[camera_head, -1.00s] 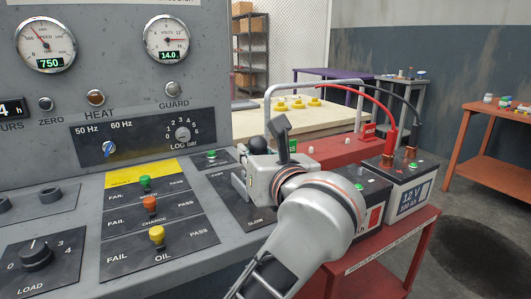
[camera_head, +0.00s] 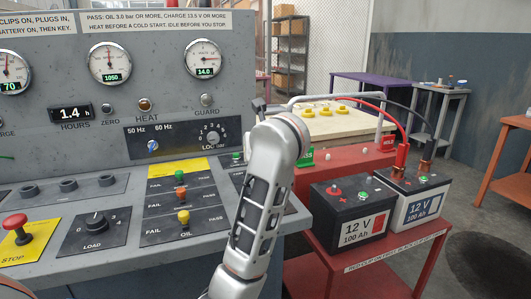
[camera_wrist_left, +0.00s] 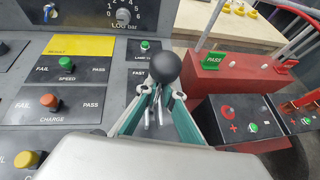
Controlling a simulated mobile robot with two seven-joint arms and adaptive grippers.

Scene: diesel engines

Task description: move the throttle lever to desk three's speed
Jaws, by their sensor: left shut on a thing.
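The throttle lever's round black knob (camera_wrist_left: 165,67) stands up between my left gripper's fingers in the left wrist view. My left gripper (camera_wrist_left: 161,98) is shut on the lever below the knob. In the head view my own wrist and forearm hide most of the lever and the fingers. My right gripper is in neither view. I cannot see a figure for desk three's speed.
A volts gauge (camera_head: 204,58) reads 14.0. The FAIL/PASS knobs, green (camera_head: 180,175), orange (camera_head: 181,193) and yellow (camera_head: 183,216), stand left of my arm. A red stop button (camera_head: 15,222) is at far left. Two batteries (camera_head: 350,208) (camera_head: 412,190) stand on a red cart at right.

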